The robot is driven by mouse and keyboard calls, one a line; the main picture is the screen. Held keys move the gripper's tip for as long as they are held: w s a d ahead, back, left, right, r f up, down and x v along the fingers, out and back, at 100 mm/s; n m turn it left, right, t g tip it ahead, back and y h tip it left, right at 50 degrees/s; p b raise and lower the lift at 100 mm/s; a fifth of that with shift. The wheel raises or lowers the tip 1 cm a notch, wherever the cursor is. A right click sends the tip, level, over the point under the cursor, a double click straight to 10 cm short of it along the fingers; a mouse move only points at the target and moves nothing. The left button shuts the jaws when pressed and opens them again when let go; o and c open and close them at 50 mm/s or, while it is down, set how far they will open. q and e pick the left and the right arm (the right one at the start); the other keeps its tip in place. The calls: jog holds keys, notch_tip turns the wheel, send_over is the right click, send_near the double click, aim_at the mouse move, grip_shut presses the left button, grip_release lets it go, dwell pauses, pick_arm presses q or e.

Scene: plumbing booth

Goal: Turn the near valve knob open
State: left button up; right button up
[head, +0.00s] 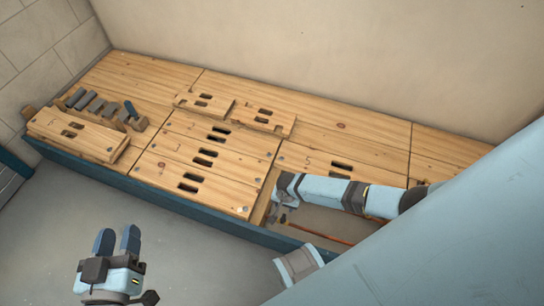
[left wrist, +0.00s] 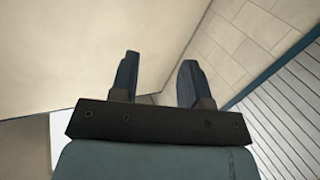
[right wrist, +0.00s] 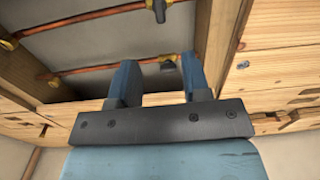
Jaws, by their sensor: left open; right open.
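My right gripper (head: 282,212) reaches down to an opening in the wooden deck. In the right wrist view its open fingers (right wrist: 158,78) point into the opening, where two copper pipes run. A small dark grey piece (right wrist: 168,63), perhaps a valve knob, shows at the lower pipe (right wrist: 110,68), in the gap between the fingertips. A brass fitting with a dark part (right wrist: 159,8) sits on the upper pipe (right wrist: 95,15). I cannot tell which is the near valve knob or how it is turned. My left gripper (head: 118,240) is open and empty, away from the deck.
Slotted wooden panels (head: 205,150) cover much of the deck. Stacked panels (head: 75,133) and a rack of grey blocks (head: 100,104) stand at the left. Wooden beams (right wrist: 225,40) border the opening. My pale blue arm hides the right side. Floor at left is clear.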

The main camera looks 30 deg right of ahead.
pick_arm(q)
notch_tip(320, 180, up, 5)
jog(key=d+t+h+b, duration=0.2)
jog(key=b, duration=0.2)
pick_arm(e)
send_over(284, 218)
notch_tip(284, 218, down, 6)
jog(key=shift+w+f, duration=0.1)
jog(key=shift+f, duration=0.05)
notch_tip(284, 218, down, 6)
jog(key=b, duration=0.3)
jog(key=shift+a+f, duration=0.1)
jog(key=shift+f, duration=0.05)
jog(key=shift+f+b, duration=0.65)
jog(key=shift+f, duration=0.1)
pick_arm(q)
notch_tip(284, 218, down, 7)
jog(key=g, duration=0.2)
jog(key=shift+d+m+g, duration=0.25)
jog(key=shift+m+g, duration=0.05)
jog(key=shift+m, duration=0.1)
jog(key=shift+r, duration=0.1)
pick_arm(e)
grip_shut()
